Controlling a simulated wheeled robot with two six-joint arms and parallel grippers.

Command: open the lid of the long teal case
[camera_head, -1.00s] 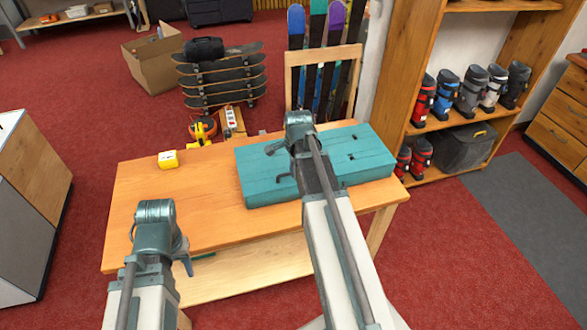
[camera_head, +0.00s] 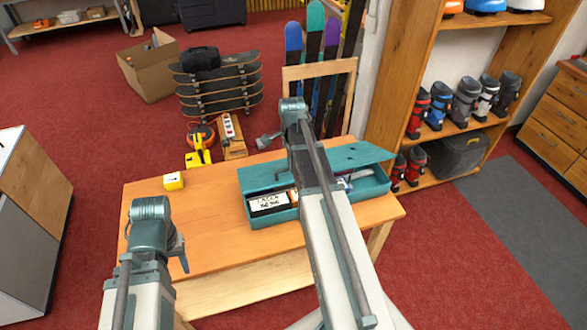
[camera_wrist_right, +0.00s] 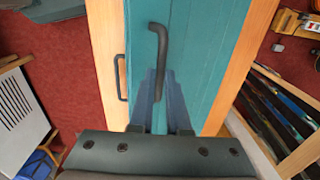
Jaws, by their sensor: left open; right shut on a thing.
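The long teal case lies on the wooden table; its front wall (camera_head: 345,200) faces me. Its lid (camera_head: 352,156) is raised and tilted up at the back, so the inside shows. In the right wrist view the lid (camera_wrist_right: 205,50) shows with a dark bent handle (camera_wrist_right: 158,55). My right gripper (camera_wrist_right: 162,122) is shut on this handle. In the head view my right arm crosses the middle of the case and hides its jaws. My left gripper (camera_head: 183,264) is open and empty, left of the case near the table's front.
A box with a white label (camera_head: 268,203) lies inside the case. Skis (camera_head: 315,60) and stacked skateboards (camera_head: 217,85) stand behind. A boot shelf (camera_head: 400,80) is at the right.

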